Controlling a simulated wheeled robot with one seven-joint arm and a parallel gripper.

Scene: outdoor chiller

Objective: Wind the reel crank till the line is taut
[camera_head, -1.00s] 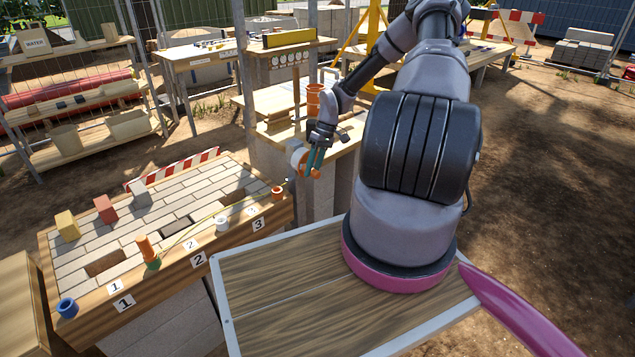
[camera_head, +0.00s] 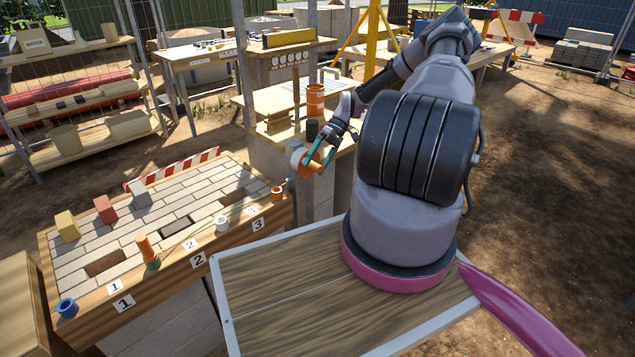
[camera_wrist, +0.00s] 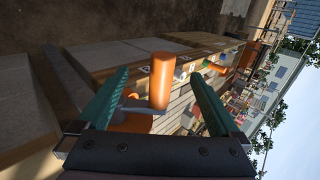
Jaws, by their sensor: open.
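The orange reel (camera_head: 296,157) is mounted at the right end of the brick-patterned bench, beside the pale block. Its orange crank handle (camera_head: 314,166) shows between the teal fingers of my gripper (camera_head: 316,160). In the wrist view the orange handle (camera_wrist: 160,80) stands between the two spread fingers of my gripper (camera_wrist: 161,76), with visible gaps on both sides. A grey crank arm (camera_wrist: 138,109) joins it near the orange reel body (camera_wrist: 128,123), partly hidden by my gripper. A thin yellow line (camera_head: 205,218) runs over the bench towards the reel; I cannot tell its tension.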

